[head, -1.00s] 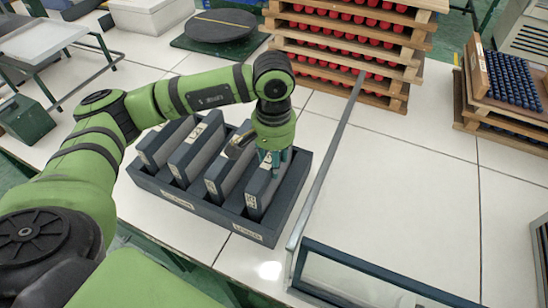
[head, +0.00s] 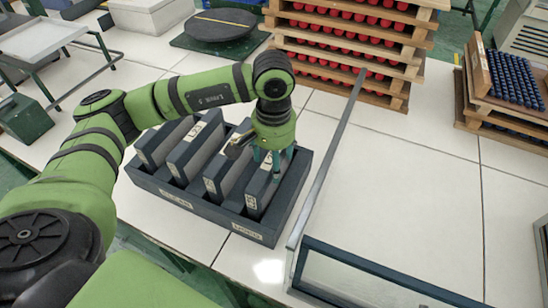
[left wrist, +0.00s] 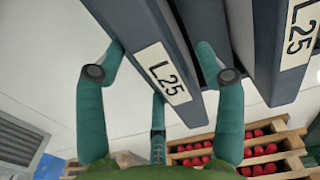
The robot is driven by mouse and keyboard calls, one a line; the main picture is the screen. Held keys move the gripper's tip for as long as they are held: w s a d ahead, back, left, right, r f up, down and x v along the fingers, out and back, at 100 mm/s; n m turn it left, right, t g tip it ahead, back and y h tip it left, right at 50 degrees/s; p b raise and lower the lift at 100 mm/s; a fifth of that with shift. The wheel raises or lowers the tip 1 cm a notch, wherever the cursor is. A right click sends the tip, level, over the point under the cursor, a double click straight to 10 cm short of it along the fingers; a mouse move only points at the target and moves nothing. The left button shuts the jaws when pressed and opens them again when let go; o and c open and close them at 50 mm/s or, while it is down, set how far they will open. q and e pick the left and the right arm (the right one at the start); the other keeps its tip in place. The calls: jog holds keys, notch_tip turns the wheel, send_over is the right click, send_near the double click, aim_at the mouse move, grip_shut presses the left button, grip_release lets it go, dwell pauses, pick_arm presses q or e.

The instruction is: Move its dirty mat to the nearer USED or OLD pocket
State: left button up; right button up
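A dark tray (head: 147,179) with several slots stands on the white table, holding upright grey slabs with white labels. My left gripper (head: 273,168) reaches down over the rightmost slab (head: 260,194). In the left wrist view its teal fingers (left wrist: 161,55) lie on either side of a dark slab labelled L.25 (left wrist: 133,35); I cannot tell whether they press on it. Another L25 slab (left wrist: 268,60) stands to its right. No dirty mat is identifiable. My right gripper is not in view.
A metal rail (head: 328,158) runs close to the tray's right, joining a glass-panelled frame (head: 355,282) in front. Wooden racks of red pieces (head: 350,50) stand behind. A rack of blue pieces (head: 512,84) is at right. The white table right of the rail is clear.

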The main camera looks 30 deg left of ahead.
pick_arm(q)
notch_tip(320, 180, up, 19)
jog(key=p, duration=0.5)
dwell(0.9)
dwell(0.4)
